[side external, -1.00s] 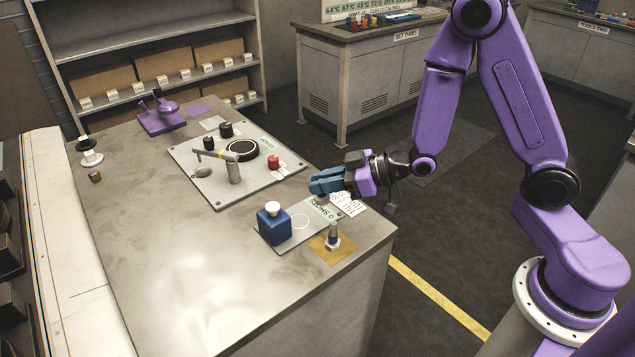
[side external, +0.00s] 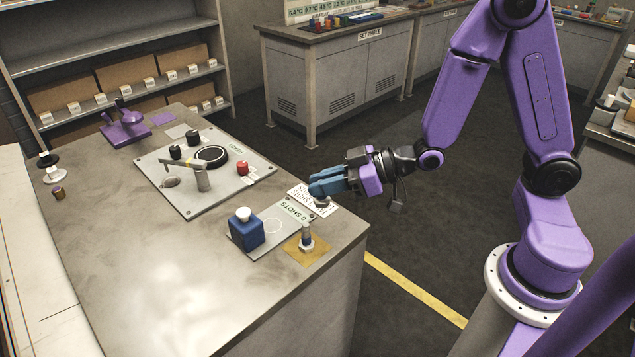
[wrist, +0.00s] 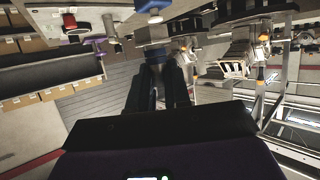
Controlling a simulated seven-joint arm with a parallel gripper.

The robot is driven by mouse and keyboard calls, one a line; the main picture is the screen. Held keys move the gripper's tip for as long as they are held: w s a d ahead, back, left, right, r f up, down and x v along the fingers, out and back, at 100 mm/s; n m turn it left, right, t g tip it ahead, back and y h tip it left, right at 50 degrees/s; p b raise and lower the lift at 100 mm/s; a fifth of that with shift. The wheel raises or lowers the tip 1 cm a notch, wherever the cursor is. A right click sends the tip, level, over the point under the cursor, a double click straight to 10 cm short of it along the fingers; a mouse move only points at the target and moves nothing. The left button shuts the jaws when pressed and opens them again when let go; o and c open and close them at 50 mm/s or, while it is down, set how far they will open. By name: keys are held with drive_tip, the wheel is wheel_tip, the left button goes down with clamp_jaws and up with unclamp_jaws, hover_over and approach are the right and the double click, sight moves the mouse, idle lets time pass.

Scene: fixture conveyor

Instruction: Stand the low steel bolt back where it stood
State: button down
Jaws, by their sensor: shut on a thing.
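My gripper (side external: 318,187), with blue fingers, is shut on a short grey metal piece (side external: 322,202) that looks like the low steel bolt. Only its lower end shows under the fingertips, over the white printed card. In the wrist view a grey piece (wrist: 155,55) shows at the fingertips, largely hidden. Another bolt (side external: 306,240), with a pale hexagonal foot and dark upper part, stands upright on a tan square pad (side external: 318,256) at the near table corner. The grey "0 SHOTS" plate (side external: 290,220) bears an empty white circle (side external: 272,226).
Behind is a control panel (side external: 205,202) with a lever, knobs and a red button (side external: 242,168). The table's front left is bare. The right table edge lies close under my gripper.

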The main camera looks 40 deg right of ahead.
drive_tip(key=w+d+f+m+h, duration=0.1)
drive_tip(key=w+d, duration=0.1)
drive_tip(key=w, duration=0.5)
drive_tip(key=w+d+f+m+t+h, duration=0.1)
drive_tip(key=w+d+f, duration=0.1)
drive_tip(key=w, duration=0.5)
drive_tip(key=w+d+f+m+t+h, duration=0.1)
drive_tip(key=w+d+f+m+h, duration=0.1)
drive_tip(key=w, duration=0.6)
drive_tip(key=shift+d+f, duration=0.15)
drive_tip(key=shift+d, duration=0.1)
drive_tip(key=shift+f, duration=3.4)
drive_tip(key=shift+f, duration=0.45)
drive_tip(key=c, duration=1)
unclamp_jaws()
drive_tip(key=v, duration=1.7)
drive_tip(key=shift+s+f, duration=0.2)
drive_tip(key=shift+s, duration=0.1)
